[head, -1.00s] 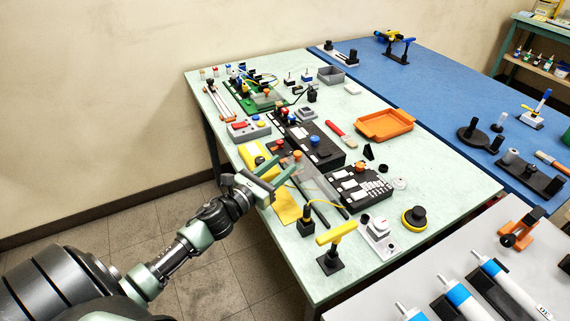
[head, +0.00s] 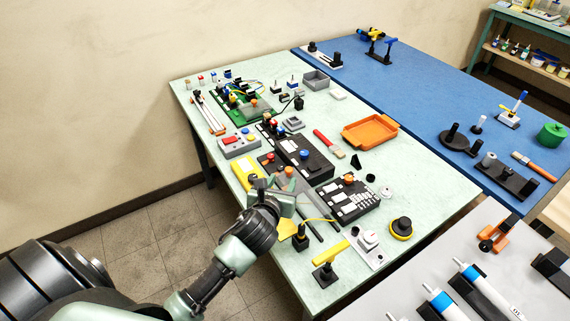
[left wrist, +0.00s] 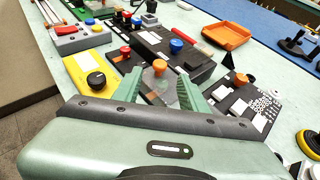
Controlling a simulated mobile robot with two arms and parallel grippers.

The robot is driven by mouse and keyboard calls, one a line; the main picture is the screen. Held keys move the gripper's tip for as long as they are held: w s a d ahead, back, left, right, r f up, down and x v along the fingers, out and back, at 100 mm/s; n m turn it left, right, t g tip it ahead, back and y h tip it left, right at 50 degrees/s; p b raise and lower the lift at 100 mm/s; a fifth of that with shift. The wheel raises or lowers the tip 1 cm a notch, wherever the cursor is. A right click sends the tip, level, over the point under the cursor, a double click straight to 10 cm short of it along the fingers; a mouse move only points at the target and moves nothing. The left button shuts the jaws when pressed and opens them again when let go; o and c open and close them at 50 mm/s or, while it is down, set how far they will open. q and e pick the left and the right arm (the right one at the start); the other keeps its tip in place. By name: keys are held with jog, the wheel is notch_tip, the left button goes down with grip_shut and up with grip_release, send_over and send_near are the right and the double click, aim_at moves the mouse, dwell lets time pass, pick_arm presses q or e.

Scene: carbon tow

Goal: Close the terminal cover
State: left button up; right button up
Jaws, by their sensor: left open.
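A clear cover (left wrist: 163,84) with an orange knob (left wrist: 159,67) shows in the left wrist view, on a dark block in the middle of the bench. My left gripper (left wrist: 161,88) is open, with its two green fingers on either side of the cover and knob. I cannot tell whether the fingers touch it. In the head view the left gripper (head: 275,188) is over the bench's near edge, and the orange knob (head: 290,172) shows just beyond it. The gripper hides much of the cover there, so its angle is unclear. My right gripper is not in view.
A yellow box with a black knob (left wrist: 97,80) stands left of the fingers. A black panel with white labels (head: 350,197) lies to the right. A long black box with a blue knob (head: 304,155) is behind. A yellow-handled stand (head: 329,257) is at the front.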

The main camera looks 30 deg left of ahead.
aim_at(288, 169)
pick_arm(q)
jog(key=x, duration=0.7)
jog(key=shift+w+f, duration=0.1)
jog(key=shift+w, duration=0.1)
jog(key=shift+c, duration=0.3)
grip_shut()
jog(key=shift+a, duration=0.1)
dwell(0.8)
